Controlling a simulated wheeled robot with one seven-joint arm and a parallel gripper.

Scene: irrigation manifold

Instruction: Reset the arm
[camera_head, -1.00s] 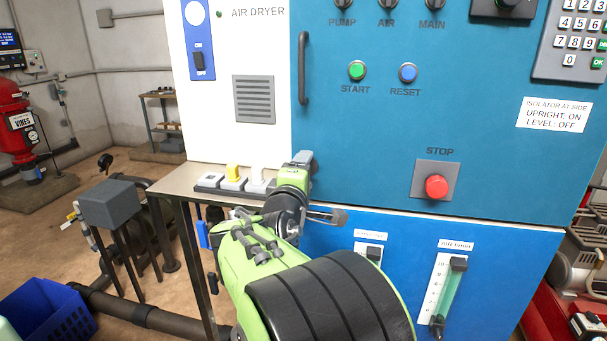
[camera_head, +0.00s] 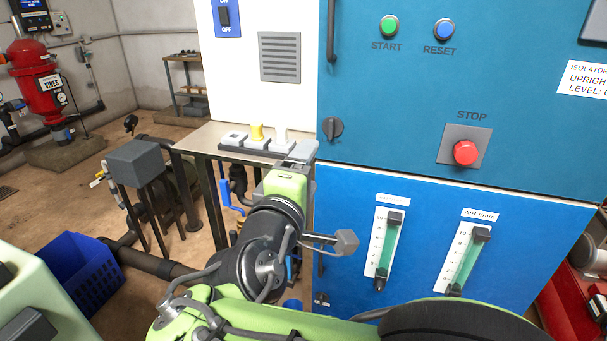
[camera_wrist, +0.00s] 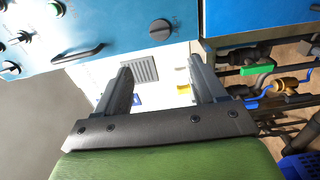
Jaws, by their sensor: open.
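My gripper shows in the wrist view (camera_wrist: 160,90) with its two dark fingers wide apart and nothing between them. Beyond the fingers are the white air dryer panel with its grey vent (camera_wrist: 139,68) and a yellow switch. In the head view my green and black arm reaches up from the bottom toward the small metal shelf. My gripper (camera_head: 300,152) is at the shelf's right end, close to the row of switches; its fingers are small and partly hidden there. I cannot tell whether it touches the shelf.
The blue cabinet (camera_head: 400,110) fills the right, with a red stop button (camera_head: 465,152) and two flow gauges (camera_head: 385,245). The metal shelf (camera_head: 195,142) bears a yellow switch (camera_head: 257,132). A grey box on legs (camera_head: 137,160) and a blue crate (camera_head: 80,268) stand left.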

